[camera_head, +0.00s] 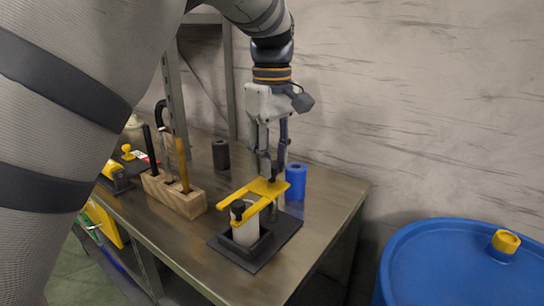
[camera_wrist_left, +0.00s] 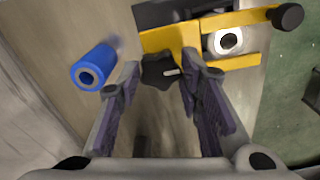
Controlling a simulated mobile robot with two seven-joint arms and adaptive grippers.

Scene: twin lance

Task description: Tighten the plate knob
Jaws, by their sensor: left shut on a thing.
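A yellow clamp plate (camera_head: 252,192) lies over a black base (camera_head: 256,262) on the metal bench. A black lobed knob (camera_wrist_left: 160,72) sits at one end of the plate, and another black knob (camera_head: 238,208) is at the opposite end. A white cylinder (camera_head: 245,232) stands in the base under the plate; its open top shows in the left wrist view (camera_wrist_left: 228,41). My left gripper (camera_head: 270,168) comes down from above, with its fingers around the lobed knob, shut on it. The fingers partly hide the knob in the head view. My right gripper is out of view.
A blue hollow cylinder (camera_head: 296,182) stands close beside the gripper. A dark cylinder (camera_head: 220,154) stands behind. A wooden block (camera_head: 180,200) holding upright tools is to the left. A blue drum (camera_head: 455,265) stands off the bench at right.

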